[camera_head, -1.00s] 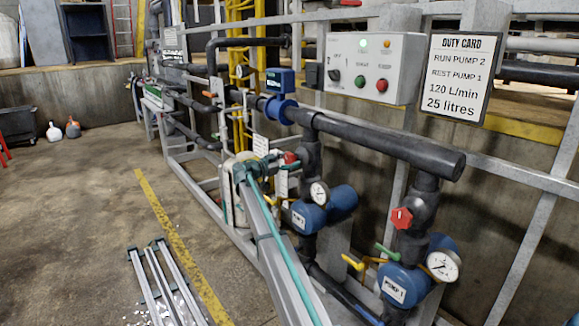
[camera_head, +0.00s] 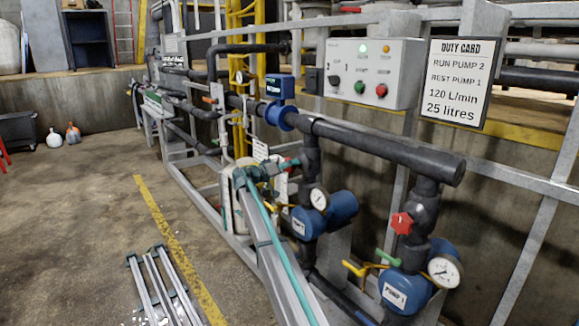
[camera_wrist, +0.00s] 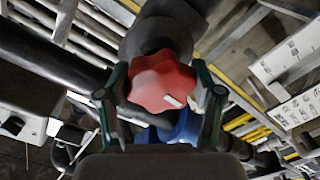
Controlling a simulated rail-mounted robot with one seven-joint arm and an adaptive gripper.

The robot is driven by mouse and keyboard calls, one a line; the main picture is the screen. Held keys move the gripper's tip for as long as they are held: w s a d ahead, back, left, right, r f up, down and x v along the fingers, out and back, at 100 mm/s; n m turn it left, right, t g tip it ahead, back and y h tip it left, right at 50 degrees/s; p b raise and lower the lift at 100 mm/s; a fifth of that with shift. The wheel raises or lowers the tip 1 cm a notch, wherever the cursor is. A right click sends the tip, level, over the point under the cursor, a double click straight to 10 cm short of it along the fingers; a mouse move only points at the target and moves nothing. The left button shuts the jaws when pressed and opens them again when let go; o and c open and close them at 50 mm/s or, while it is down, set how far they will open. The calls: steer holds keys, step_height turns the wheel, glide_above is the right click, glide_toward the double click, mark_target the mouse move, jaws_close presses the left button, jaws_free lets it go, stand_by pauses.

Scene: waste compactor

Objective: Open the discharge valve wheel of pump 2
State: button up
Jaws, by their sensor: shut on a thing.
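The red lobed discharge valve wheel of pump 2 (camera_wrist: 163,80) fills the middle of the wrist view, with a small white mark on its face. My gripper (camera_wrist: 160,92) has one green finger on each side of it and is shut on it. In the head view my gripper (camera_head: 272,170) is at the valve above the blue pump 2 (camera_head: 306,223), and the wheel is mostly hidden behind it. A round gauge (camera_head: 319,198) sits beside pump 2.
Pump 1 (camera_head: 402,289), with its own red wheel (camera_head: 401,223), stands to the right. A thick dark pipe (camera_head: 385,145) runs above both pumps. The control box (camera_head: 372,72) and duty card (camera_head: 464,82) are behind. Open floor lies left; metal rails (camera_head: 160,287) rest on it.

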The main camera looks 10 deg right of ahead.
steer(key=n+p, duration=0.2)
steer(key=n, duration=0.2)
steer(key=shift+r+n, duration=0.1)
steer(key=shift+n, duration=0.2)
steer(key=n+p, duration=0.3)
steer(key=n, duration=0.2)
steer(key=n+p, duration=0.3)
steer(key=n, duration=0.2)
steer(key=shift+r, duration=0.15)
steer(key=n+p, duration=0.4)
steer(key=shift+n, duration=0.3)
steer(key=n+p, duration=0.3)
steer(key=n, duration=0.1)
steer(key=shift+p, duration=0.3)
steer(key=n+p, duration=0.4)
steer(key=n, duration=0.1)
steer(key=shift+r, duration=0.1)
steer(key=n+p, duration=0.4)
steer(key=n, duration=0.1)
steer(key=shift+p, duration=0.4)
steer(key=shift+w+f+n+p, duration=0.1)
steer(key=shift+f+n+p, duration=0.1)
steer(key=shift+n+p, duration=1.45)
steer(key=shift+n, duration=0.35)
